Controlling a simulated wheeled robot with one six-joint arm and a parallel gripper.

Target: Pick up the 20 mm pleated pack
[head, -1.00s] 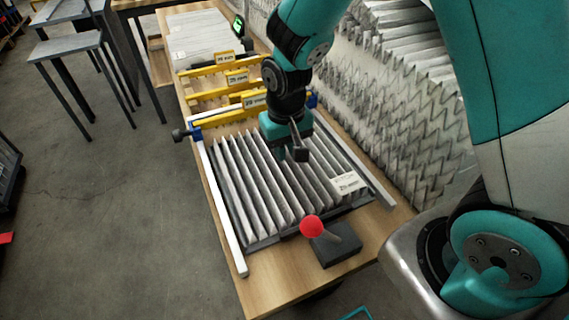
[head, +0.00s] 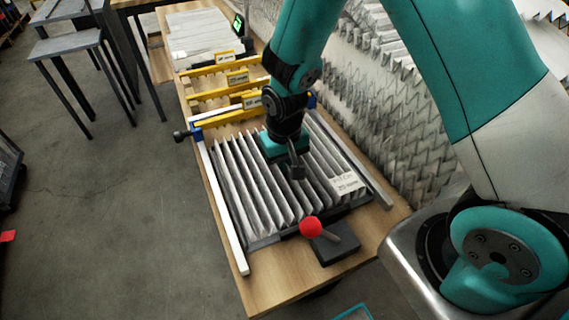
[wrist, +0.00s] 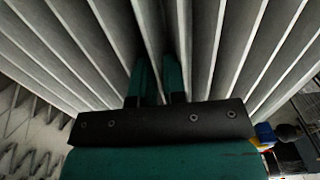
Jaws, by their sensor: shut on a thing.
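The pleated pack (head: 240,185) lies on the wooden bench, its grey pleats standing between two side rails. A white label (head: 345,183) on its right front part gives a pitch in mm; the number is too blurred to be sure of. My gripper (head: 291,168) is down at the middle of the pack. In the wrist view its two teal fingers (wrist: 160,80) reach in among the pleats (wrist: 215,45) and are shut on a pleat of the pack. The fingertips are partly hidden between the pleats. I see no clear gap under the pack.
A white rail (head: 224,205) runs along the pack's left side. A red-knobbed lever (head: 311,228) on a dark block stands at its front edge. Yellow labelled bars (head: 230,115) cross the bench behind. Tall stacked pleated media (head: 395,130) stands close on the right.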

